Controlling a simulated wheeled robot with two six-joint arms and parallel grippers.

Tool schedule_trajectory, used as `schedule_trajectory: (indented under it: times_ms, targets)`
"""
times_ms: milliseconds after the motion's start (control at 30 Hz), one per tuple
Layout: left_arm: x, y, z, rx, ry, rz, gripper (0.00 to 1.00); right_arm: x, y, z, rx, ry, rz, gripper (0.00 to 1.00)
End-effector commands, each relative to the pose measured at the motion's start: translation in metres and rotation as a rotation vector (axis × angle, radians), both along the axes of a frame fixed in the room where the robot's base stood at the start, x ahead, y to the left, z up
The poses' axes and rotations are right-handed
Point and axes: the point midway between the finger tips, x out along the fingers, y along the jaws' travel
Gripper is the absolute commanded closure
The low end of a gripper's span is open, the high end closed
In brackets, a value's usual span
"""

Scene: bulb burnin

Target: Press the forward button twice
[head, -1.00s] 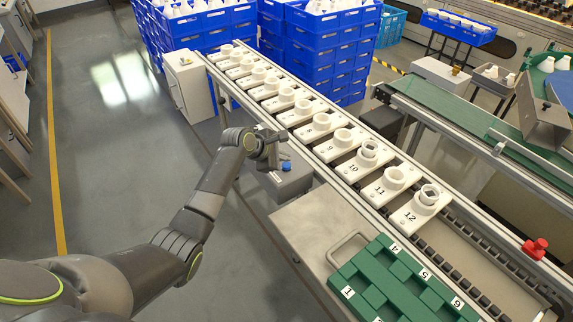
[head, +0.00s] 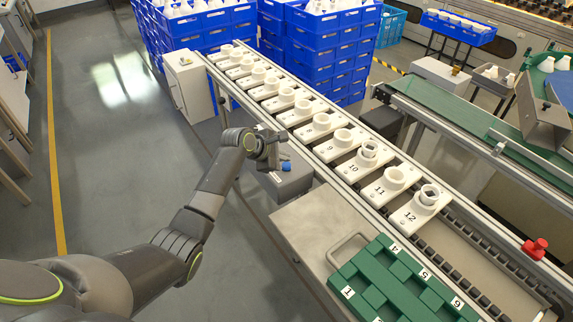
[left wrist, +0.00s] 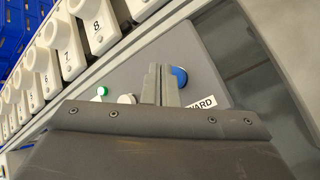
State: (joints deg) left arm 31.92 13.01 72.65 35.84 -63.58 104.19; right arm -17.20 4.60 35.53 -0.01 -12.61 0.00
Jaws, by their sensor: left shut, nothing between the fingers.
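The forward button is a round blue button (left wrist: 179,76) on a grey control box, with a label beside it ending in "WARD" in the left wrist view. In the head view the blue button (head: 286,166) shows at the box's top, just by my left gripper (head: 279,158). My left gripper is shut and empty. In the left wrist view its fingertips (left wrist: 160,70) stand just left of the blue button and overlap its edge; I cannot tell whether they touch it. A green button (left wrist: 102,91) and a white button (left wrist: 127,99) sit further left on the box. My right gripper is out of view.
The control box (head: 290,183) stands beside a conveyor carrying numbered white holders (head: 345,138). A green numbered tray (head: 400,285) lies at the front on a metal table (head: 315,225). A red button (head: 535,248) is at the far right. Open floor lies left.

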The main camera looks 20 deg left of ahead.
Motion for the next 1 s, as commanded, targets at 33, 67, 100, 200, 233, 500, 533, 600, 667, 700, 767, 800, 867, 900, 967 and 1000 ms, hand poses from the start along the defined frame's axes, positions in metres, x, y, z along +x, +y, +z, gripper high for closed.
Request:
schedule_trajectory:
  times_ms: [33, 67, 100, 200, 233, 500, 533, 600, 667, 700, 767, 800, 867, 900, 967, 1000]
  targets:
    - [0.0, 0.0, -0.001, -0.001, 0.002, 0.0, 1.0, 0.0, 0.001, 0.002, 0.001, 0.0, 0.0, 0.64]
    - [0.0, 0.0, -0.002, -0.001, 0.002, 0.0, 1.0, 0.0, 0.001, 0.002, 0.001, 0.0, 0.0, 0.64]
    - [0.0, 0.0, -0.003, -0.001, 0.002, 0.0, 1.0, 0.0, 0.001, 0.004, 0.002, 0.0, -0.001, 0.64]
    - [0.0, 0.0, -0.006, -0.001, 0.002, 0.001, 1.0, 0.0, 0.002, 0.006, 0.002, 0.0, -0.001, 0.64]
    - [0.0, 0.0, -0.007, -0.001, 0.002, 0.001, 1.0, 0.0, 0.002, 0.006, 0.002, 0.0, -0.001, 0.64]
    - [0.0, 0.0, -0.008, -0.001, 0.001, 0.0, 1.0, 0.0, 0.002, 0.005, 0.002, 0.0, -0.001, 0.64]
    - [0.0, 0.0, -0.008, -0.001, 0.001, 0.0, 1.0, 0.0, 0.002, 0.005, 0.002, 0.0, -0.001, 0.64]
    - [0.0, 0.0, -0.008, -0.001, 0.001, 0.0, 1.0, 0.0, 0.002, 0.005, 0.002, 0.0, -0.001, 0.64]
    - [0.0, 0.0, -0.009, -0.001, 0.001, 0.0, 1.0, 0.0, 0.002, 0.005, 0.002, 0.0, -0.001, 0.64]
    - [0.0, 0.0, -0.009, -0.001, 0.001, 0.0, 1.0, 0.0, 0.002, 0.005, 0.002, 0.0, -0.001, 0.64]
    - [0.0, 0.0, -0.01, -0.001, 0.001, 0.0, 1.0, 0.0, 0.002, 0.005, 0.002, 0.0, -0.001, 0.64]
    - [0.0, 0.0, -0.01, -0.001, 0.001, 0.0, 1.0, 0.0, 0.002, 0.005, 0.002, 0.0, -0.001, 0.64]
    - [0.0, 0.0, -0.011, 0.0, 0.001, -0.001, 1.0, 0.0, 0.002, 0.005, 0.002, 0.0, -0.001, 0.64]
    - [0.0, 0.0, -0.011, 0.0, 0.001, -0.001, 1.0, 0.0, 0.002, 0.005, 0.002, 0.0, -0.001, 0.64]
    - [0.0, 0.0, -0.012, 0.0, 0.001, -0.001, 1.0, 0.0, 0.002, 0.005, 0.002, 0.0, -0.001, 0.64]
    - [0.0, 0.0, -0.012, 0.0, 0.001, -0.001, 1.0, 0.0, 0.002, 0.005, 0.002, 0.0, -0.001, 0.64]
